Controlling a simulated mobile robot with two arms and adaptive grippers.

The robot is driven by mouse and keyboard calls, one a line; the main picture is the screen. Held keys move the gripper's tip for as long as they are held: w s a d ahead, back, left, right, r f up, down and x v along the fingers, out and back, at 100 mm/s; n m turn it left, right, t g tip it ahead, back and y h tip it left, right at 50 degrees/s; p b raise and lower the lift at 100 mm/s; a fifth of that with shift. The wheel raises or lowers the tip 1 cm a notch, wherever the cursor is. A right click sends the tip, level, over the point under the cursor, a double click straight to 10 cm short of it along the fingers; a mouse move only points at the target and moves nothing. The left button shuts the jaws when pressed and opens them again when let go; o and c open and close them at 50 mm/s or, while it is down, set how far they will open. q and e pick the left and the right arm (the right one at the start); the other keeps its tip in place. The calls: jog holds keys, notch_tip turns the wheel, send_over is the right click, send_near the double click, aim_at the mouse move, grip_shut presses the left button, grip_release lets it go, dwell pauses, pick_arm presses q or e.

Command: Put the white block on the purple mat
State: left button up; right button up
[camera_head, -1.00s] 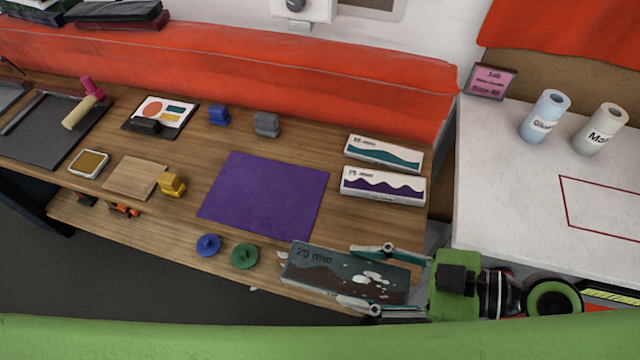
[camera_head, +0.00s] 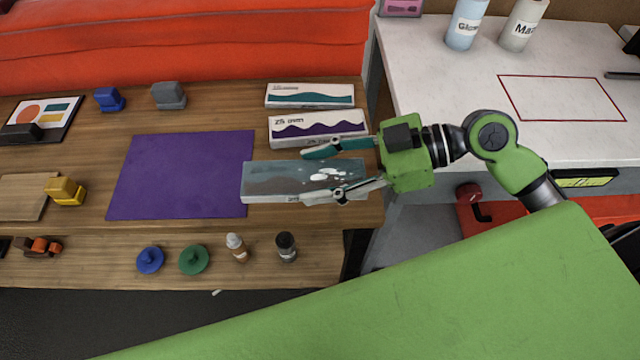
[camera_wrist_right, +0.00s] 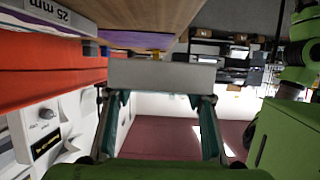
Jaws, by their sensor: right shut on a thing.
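The purple mat (camera_head: 180,175) lies flat on the wooden table. My right gripper (camera_head: 305,176) is shut on a long block (camera_head: 262,182) with pale sides and a grey-blue top with white patches, its fingers along the two long sides. The block's left end overlaps the mat's right edge in the head view; I cannot tell its height above it. In the right wrist view the block's pale face (camera_wrist_right: 160,75) spans the fingers. Two more white blocks lie behind: one with a purple wave (camera_head: 318,128), one with a teal wave (camera_head: 310,96). My left gripper is not in view.
A yellow piece (camera_head: 66,191) stands left of the mat; blue (camera_head: 109,100) and grey (camera_head: 169,96) pieces stand behind it. Two knobs (camera_head: 193,260) and two small bottles (camera_head: 286,247) are on the lower shelf in front. The mat itself is bare.

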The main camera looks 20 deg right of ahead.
aim_at(320, 171)
jog(key=shift+w+d+f, duration=0.2)
jog(key=shift+w+f, duration=0.3)
jog(key=shift+f, duration=0.1)
jog(key=shift+w+d+f, duration=0.15)
jog(key=shift+w+f, duration=0.35)
jog(key=shift+f, duration=0.1)
jog(key=f, duration=0.3)
jog(key=shift+w+d+p, duration=0.1)
jog(key=shift+w+p, duration=0.2)
jog(key=shift+p, duration=0.05)
jog(key=shift+f, duration=0.4)
jog(key=shift+f, duration=0.15)
jog(key=o, duration=1.2)
